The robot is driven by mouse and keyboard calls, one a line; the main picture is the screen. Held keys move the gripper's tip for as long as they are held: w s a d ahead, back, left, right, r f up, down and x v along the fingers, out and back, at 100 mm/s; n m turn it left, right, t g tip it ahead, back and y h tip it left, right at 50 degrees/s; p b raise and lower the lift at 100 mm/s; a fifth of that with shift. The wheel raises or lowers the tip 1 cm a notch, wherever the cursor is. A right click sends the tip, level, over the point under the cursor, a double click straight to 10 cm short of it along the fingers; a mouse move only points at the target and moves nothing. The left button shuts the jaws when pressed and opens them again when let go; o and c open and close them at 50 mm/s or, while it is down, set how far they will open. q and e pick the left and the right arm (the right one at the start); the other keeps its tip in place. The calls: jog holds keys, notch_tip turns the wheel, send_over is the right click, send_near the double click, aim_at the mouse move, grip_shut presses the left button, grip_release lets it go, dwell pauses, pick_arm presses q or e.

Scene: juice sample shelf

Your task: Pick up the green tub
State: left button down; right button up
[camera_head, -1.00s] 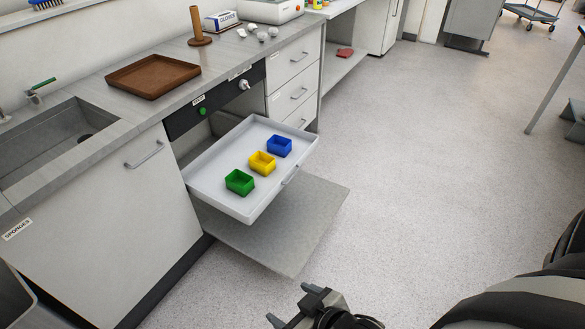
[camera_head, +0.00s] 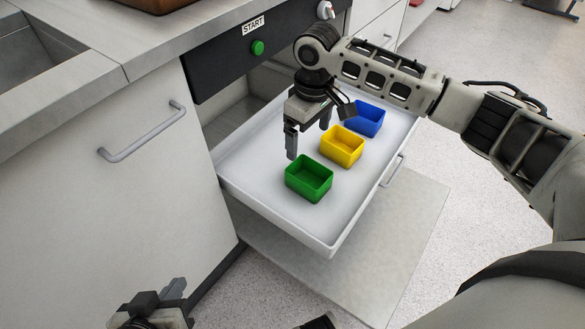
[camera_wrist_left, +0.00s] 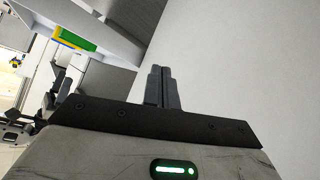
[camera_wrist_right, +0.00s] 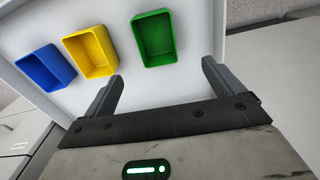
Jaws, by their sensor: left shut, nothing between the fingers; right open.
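The green tub (camera_head: 309,179) is a small open-topped box in the white drawer tray, at the near-left end of a row of tubs. It also shows in the right wrist view (camera_wrist_right: 156,40), beyond the fingertips. My right gripper (camera_head: 307,140) points down over the tray, just behind the green tub in the head view. It is open with nothing between its fingers. My left gripper (camera_head: 160,305) is low at the front left, away from the tray; its fingers are together in the left wrist view (camera_wrist_left: 162,85).
A yellow tub (camera_head: 343,147) and a blue tub (camera_head: 365,119) stand beside the green one. The tray (camera_head: 262,205) sticks out from the counter, with a rim all round. A cabinet door with a handle (camera_head: 142,138) is at left. A green START button (camera_head: 257,47) is above.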

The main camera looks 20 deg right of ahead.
jog(key=f, duration=0.1)
jog(key=b, duration=0.4)
send_near(307, 177)
jog(key=shift+s+a+f, duration=0.2)
jog(key=shift+s, duration=0.25)
jog(key=shift+s+a+f, duration=0.2)
jog(key=shift+s, duration=0.25)
jog(key=shift+f, duration=0.7)
notch_tip(307, 177, down, 4)
jog(key=shift+a+f+b, duration=0.2)
jog(key=shift+f+b, duration=0.05)
jog(key=shift+b, duration=0.95)
jog(key=shift+f, duration=0.1)
pick_arm(q)
jog(key=r+t, duration=0.1)
jog(key=d+r+t+h, duration=0.2)
jog(key=shift+w+r+m, duration=0.3)
jog(key=shift+w+r, duration=0.1)
pick_arm(e)
jog(key=c, duration=1.1)
